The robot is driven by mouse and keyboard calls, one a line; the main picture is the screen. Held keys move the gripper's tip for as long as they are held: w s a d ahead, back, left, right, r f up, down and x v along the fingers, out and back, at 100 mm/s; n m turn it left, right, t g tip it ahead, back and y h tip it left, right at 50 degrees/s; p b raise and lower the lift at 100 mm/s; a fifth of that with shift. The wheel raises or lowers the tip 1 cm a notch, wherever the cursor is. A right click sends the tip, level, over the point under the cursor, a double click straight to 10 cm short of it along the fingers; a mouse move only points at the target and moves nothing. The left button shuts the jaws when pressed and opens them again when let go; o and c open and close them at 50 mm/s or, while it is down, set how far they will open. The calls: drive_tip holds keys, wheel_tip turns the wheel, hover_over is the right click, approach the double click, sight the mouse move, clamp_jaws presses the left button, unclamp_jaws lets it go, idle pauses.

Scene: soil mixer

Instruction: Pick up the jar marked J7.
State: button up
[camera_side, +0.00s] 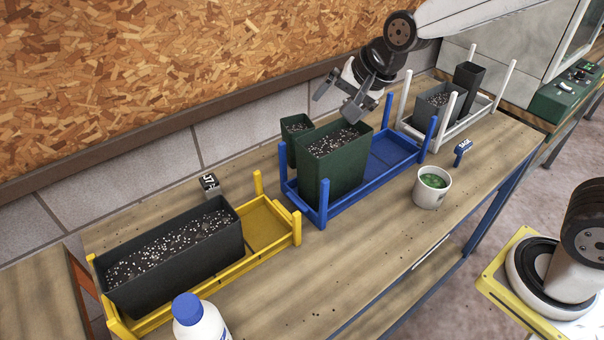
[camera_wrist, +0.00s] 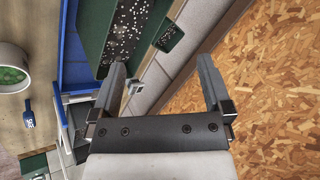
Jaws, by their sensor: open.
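A small grey block-like thing with a dark top and white marking (camera_side: 209,184) stands behind the black planter, near the wall, in the side view. The marking may read J7, but it is too small and tilted to be sure. The planter hides part of its lower side. It does not show clearly in the wrist view. My gripper (camera_side: 338,100) is open and empty, above and behind the tall green planter (camera_side: 342,178). It is well to the right of the marked thing. In the wrist view its two fingers (camera_wrist: 162,68) stand wide apart with nothing between them.
A long black planter (camera_side: 175,250) sits in a yellow crate (camera_side: 270,245). The green planter stands in a blue crate (camera_side: 390,155), with a small green pot (camera_side: 297,122) behind. A white cup (camera_side: 432,188), a blue tag (camera_side: 462,150) and a blue-capped bottle (camera_side: 195,318) stand nearer.

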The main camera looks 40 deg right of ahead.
drive_tip(key=w+a+m+t+y, duration=0.2)
drive_tip(key=w+a+m+t, duration=0.1)
drive_tip(key=w+a+m, duration=0.8)
drive_tip(key=m+t, duration=0.3)
drive_tip(key=m, duration=0.8)
hover_over(211, 188)
drive_tip(key=s+d, duration=0.2)
drive_tip(key=s, duration=0.1)
drive_tip(key=f, duration=0.1)
wheel_tip(211, 188, down, 12)
drive_tip(key=shift+w, duration=0.25)
drive_tip(key=shift+f, duration=0.1)
drive_tip(key=shift+f, duration=2.85)
